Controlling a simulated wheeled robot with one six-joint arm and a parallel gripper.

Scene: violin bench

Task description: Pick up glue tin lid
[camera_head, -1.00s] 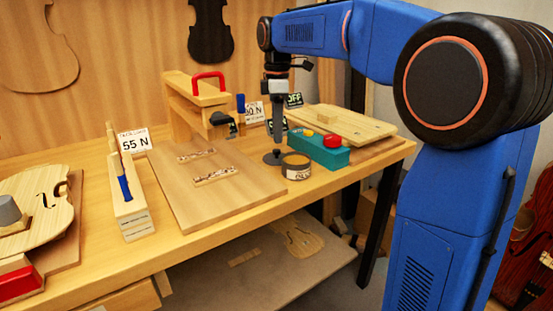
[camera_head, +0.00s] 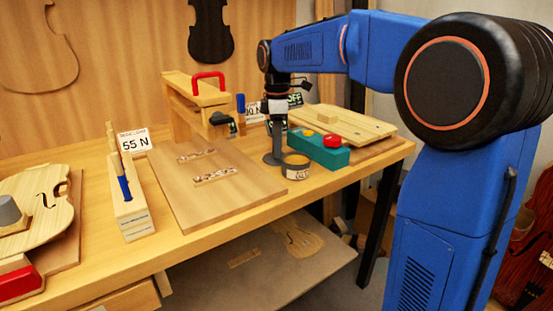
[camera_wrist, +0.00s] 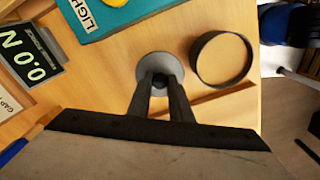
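The glue tin lid (camera_wrist: 160,64) is a flat grey disc with a small knob, lying on the bench beside the open glue tin (camera_wrist: 223,60). In the head view the lid (camera_head: 268,159) is just left of the tin (camera_head: 296,168). My gripper (camera_wrist: 160,80) points down over the lid, its two dark fingers on either side of the knob. Whether the fingers touch the knob I cannot tell. In the head view my gripper (camera_head: 277,158) reaches down to the lid, and its fingertips are hard to make out.
A teal box (camera_head: 318,148) with a red button stands close behind the tin. A force display (camera_wrist: 30,55) reads 0.0 N. A wooden board (camera_head: 215,190) lies to the left, and a wooden block with a blue-handled tool (camera_head: 125,190) stands farther left.

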